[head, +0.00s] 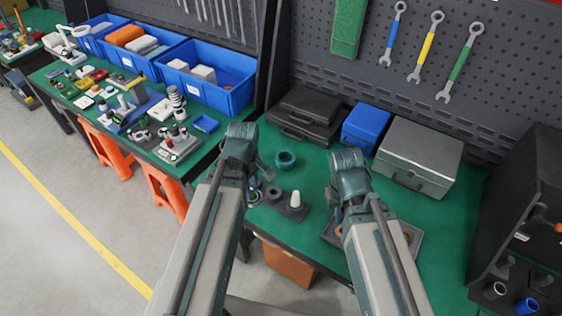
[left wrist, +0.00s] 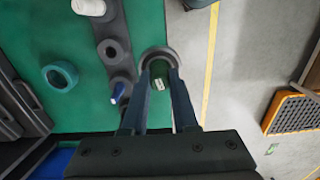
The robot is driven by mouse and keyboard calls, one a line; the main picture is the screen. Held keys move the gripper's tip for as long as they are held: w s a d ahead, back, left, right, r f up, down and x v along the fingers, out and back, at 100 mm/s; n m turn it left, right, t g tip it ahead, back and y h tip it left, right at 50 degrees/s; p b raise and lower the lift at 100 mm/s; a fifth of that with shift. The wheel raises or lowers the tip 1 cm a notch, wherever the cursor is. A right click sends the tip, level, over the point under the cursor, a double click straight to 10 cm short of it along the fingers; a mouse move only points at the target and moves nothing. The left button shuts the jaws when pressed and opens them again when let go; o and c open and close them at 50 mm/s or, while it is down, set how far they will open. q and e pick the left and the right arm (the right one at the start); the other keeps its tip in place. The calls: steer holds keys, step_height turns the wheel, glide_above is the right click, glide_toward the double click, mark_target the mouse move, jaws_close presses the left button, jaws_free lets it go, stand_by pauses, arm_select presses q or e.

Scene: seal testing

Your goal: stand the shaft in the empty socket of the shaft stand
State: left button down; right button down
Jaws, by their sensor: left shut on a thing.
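The shaft stand (head: 288,208) is a dark bar on the green bench. A white peg (head: 295,200) stands in one end. The left wrist view shows the bar (left wrist: 105,30) with an open round socket (left wrist: 112,51) beside the white peg (left wrist: 89,7) and a further round place by a blue piece (left wrist: 118,93). My left gripper (head: 253,183) is just left of the stand. In the left wrist view its fingers (left wrist: 158,80) are shut on a round-ended piece, seemingly the shaft (left wrist: 159,56), with a grey rim and dark green middle, beside the bar. My right gripper (head: 340,208) is at the right; its jaws are unclear.
A teal ring (head: 286,160) lies behind the stand. A grey tray (head: 413,240) is partly hidden behind my right arm. Dark cases (head: 305,115), a blue box (head: 365,126) and a grey case (head: 418,155) line the back. Bare green bench lies around the ring.

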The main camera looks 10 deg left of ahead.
arm_select(q)
steer(key=w+d+m, duration=0.1)
steer(key=w+d, duration=0.1)
steer(key=w, duration=0.3)
steer(key=w+d+f+m+b, duration=0.1)
steer(key=w+d+m, duration=0.1)
steer(key=w, duration=0.3)
steer(key=shift+w+f, duration=0.2)
steer(key=shift+f, duration=0.05)
steer(key=shift+f+b, duration=0.1)
steer(key=shift+b, duration=0.2)
steer(key=shift+f+b, duration=1.6)
steer(key=shift+f, duration=0.05)
steer(key=shift+f+b, duration=1.75)
steer(key=shift+f, duration=0.25)
steer(key=c, duration=1)
jaws_free()
